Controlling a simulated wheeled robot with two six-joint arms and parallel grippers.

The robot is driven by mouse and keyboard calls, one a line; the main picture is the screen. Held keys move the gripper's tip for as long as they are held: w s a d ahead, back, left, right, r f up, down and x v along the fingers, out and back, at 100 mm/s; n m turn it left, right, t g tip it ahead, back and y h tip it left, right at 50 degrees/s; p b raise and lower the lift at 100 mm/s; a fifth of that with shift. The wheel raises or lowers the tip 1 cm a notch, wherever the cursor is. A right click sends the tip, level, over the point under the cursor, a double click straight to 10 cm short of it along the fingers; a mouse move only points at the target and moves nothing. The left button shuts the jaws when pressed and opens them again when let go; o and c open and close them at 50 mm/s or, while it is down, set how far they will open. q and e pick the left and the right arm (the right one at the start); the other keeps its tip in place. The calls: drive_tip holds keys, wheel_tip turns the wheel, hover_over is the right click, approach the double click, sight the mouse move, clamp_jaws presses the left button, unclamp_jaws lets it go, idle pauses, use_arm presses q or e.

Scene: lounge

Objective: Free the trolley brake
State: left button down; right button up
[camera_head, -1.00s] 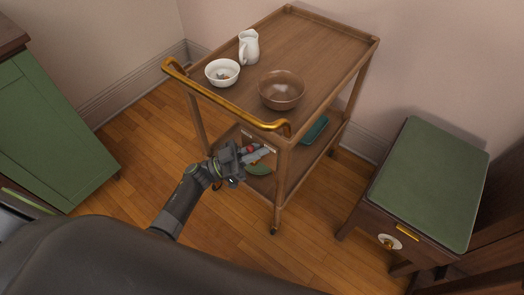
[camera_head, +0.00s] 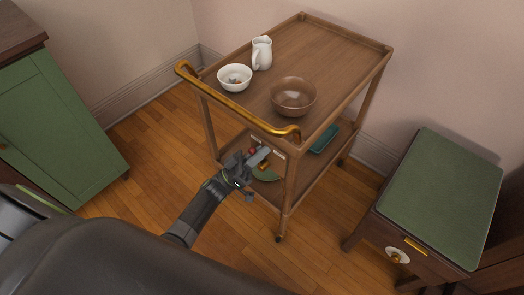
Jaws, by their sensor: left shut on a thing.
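The wooden trolley (camera_head: 337,60) stands upright in the middle of the view, with a brass push handle (camera_head: 232,104) along its near end. A pale brake plate (camera_head: 268,146) shows below the handle, with a small red part (camera_head: 252,151) at its left. My left gripper (camera_head: 262,156) is at this plate, under the handle. It is shut on the brake lever, which its fingers mostly hide. A small orange-brown part (camera_head: 264,166) shows just below the fingers. My right gripper is not in view.
A white jug (camera_head: 262,53), a white bowl (camera_head: 235,77) and a brown bowl (camera_head: 294,97) stand on the trolley top. Green-topped cabinet (camera_head: 440,195) right; green cabinet (camera_head: 62,125) left.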

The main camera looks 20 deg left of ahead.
use_arm(q)
drive_tip(key=shift+w+a+r, duration=0.1)
drive_tip(key=shift+w+r, duration=0.05)
drive_tip(key=shift+r, duration=0.25)
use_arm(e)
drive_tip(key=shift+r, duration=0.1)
use_arm(q)
drive_tip(key=c, duration=1.5)
unclamp_jaws()
drive_tip(key=shift+a+t, duration=0.15)
drive_tip(key=shift+t, duration=0.15)
drive_tip(key=shift+f, duration=0.15)
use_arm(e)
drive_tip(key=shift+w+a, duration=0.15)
